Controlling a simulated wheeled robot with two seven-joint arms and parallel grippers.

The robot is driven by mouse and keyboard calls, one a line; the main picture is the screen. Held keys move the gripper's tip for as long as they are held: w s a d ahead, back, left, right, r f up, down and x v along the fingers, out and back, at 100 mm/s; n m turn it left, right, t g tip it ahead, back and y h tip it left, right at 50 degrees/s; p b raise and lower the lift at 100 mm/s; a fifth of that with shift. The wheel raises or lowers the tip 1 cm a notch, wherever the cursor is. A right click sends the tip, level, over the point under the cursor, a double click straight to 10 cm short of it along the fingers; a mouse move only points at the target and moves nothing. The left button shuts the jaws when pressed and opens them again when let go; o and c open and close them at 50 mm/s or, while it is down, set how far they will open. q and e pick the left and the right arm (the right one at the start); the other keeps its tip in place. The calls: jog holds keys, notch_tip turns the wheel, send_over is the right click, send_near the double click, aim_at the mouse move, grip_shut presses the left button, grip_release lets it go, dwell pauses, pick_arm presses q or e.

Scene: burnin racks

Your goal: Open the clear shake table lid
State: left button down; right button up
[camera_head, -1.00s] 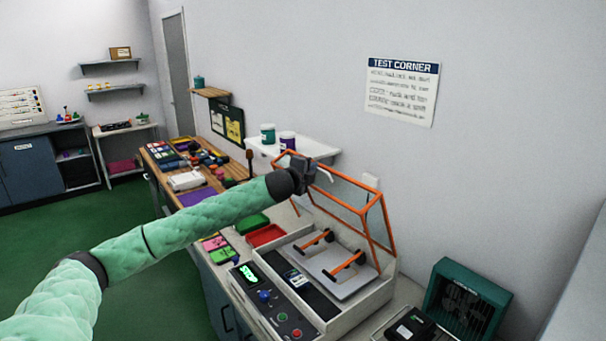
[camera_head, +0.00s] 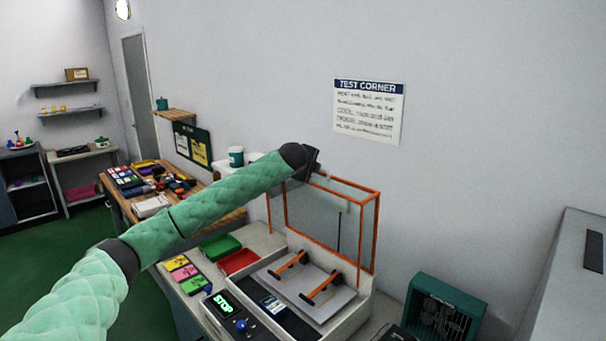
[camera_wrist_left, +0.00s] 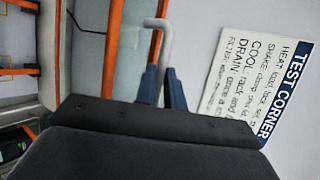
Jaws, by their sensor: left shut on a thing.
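The clear shake table lid (camera_head: 318,222) has an orange frame and stands raised, near upright, at the back of the shake table (camera_head: 352,318). In the head view my left gripper (camera_head: 318,170) is at the lid's upper edge, on its left part. In the left wrist view the gripper's fingers (camera_wrist_left: 160,88) are closed around a pale bent handle (camera_wrist_left: 160,40). An orange frame bar (camera_wrist_left: 115,50) runs just left of the fingers. The handle is mostly hidden by the gripper in the head view. My right gripper is in neither view.
The shake table's white plate (camera_head: 330,301) carries two orange bars with black ends. Green (camera_head: 220,247) and red (camera_head: 239,262) trays lie to the left. A teal fan unit (camera_head: 440,308) stands to the right. The wall is close behind the lid.

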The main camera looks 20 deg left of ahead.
aim_at(321, 175)
pick_arm(q)
jog(key=shift+g, duration=0.5)
jog(key=shift+w+d+r, duration=0.2)
jog(key=shift+w, duration=0.45)
jog(key=shift+w+d+r, duration=0.25)
jog(key=shift+w, duration=0.4)
jog(key=shift+w+d+r, duration=0.2)
jog(key=shift+w, duration=0.45)
jog(key=shift+r, duration=0.15)
jog(key=c, duration=1.9)
grip_release()
jog(key=shift+r, duration=0.1)
jog(key=o, duration=0.4)
jog(key=shift+f, duration=0.2)
jog(key=shift+d, duration=0.1)
jog(key=shift+f, duration=0.1)
